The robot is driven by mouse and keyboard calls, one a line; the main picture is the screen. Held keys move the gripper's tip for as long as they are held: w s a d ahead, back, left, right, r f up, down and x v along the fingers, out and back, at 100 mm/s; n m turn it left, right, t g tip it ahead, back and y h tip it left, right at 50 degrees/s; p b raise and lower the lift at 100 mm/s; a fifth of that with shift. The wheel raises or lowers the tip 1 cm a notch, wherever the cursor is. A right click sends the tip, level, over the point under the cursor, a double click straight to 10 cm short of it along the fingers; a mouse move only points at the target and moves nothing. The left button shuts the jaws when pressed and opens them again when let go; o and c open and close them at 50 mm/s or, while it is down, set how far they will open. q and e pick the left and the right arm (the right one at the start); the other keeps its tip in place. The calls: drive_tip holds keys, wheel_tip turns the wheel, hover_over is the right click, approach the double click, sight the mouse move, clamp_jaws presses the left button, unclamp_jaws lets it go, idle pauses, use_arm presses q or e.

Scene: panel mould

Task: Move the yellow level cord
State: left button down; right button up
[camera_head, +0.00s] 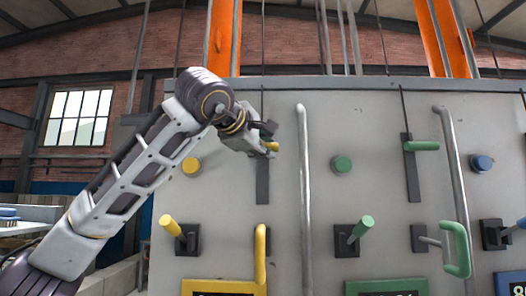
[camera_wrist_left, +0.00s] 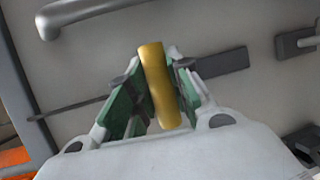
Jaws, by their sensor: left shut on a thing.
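The yellow level cord handle (camera_head: 272,146) is at the upper left of the grey panel, at the top of a dark vertical slot plate (camera_head: 262,180). A thin dark cord runs up above it. My left gripper (camera_head: 267,143) is at the handle, its arm coming in from the left. In the left wrist view the yellow handle (camera_wrist_left: 158,84) lies between the green-padded fingers of my left gripper (camera_wrist_left: 155,95), which is shut on it. My right gripper is in neither view.
The grey panel (camera_head: 380,115) carries a yellow button (camera_head: 191,166), yellow lever (camera_head: 172,227) and yellow pull handle (camera_head: 260,254) near my arm. A vertical metal pipe (camera_head: 305,200) stands just right of the gripper. Green controls, including a green cord handle (camera_head: 421,146), are further right.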

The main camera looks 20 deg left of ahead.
use_arm(q)
drive_tip(key=shift+s+a+r, duration=0.1)
drive_tip(key=shift+r, duration=0.3)
drive_tip(key=c, duration=1.3)
unclamp_jaws()
drive_tip(key=shift+f, duration=0.1)
drive_tip(key=shift+s, duration=0.1)
drive_tip(key=v, duration=1.1)
drive_tip(key=shift+s, duration=0.4)
